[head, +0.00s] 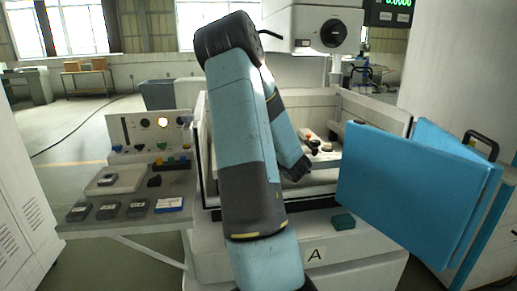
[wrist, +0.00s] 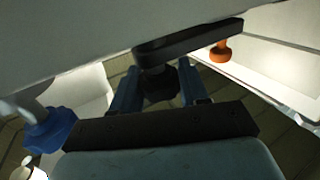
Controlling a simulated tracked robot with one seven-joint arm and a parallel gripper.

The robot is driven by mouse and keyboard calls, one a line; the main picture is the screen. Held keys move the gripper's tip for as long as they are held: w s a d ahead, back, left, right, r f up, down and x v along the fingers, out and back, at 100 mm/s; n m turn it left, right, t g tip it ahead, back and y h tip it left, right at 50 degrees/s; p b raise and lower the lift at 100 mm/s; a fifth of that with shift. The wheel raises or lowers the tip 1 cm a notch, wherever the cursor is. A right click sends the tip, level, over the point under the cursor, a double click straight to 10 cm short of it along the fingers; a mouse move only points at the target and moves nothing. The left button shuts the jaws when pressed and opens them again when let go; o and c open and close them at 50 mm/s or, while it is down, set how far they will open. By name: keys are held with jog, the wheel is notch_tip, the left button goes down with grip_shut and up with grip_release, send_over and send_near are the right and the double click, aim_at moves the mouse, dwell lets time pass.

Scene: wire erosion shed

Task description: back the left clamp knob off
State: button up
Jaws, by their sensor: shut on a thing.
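In the wrist view my gripper (wrist: 159,88) has its two blue fingers on either side of a dark clamp knob (wrist: 158,80) and is shut on it. The knob sits at one end of a dark clamp bar (wrist: 195,37). The fingers partly hide the knob, and I cannot tell how far it is turned. In the head view my arm reaches down into the machine's open tank (head: 372,108). My fingertips and the held knob cannot be made out there.
In the wrist view an orange knob (wrist: 220,52) is at the right and a blue knob (wrist: 48,130) at the left. In the head view a blue door (head: 405,190) stands open at the right. A control panel (head: 150,128) and side shelf with dark blocks (head: 108,211) are at the left.

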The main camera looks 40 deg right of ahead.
jog(key=shift+w+d+r+n+y, duration=0.1)
jog(key=shift+r+n+y, duration=0.3)
jog(key=shift+n+y, duration=0.4)
jog(key=shift+y, duration=0.7)
jog(key=o, duration=0.8)
jog(key=shift+w, duration=0.1)
jog(key=shift+o, duration=1.1)
jog(key=shift+f, duration=0.15)
jog(key=shift+s, duration=0.2)
jog(key=s, duration=1.3)
jog(key=shift+s+d, duration=0.25)
jog(key=shift+d, duration=0.05)
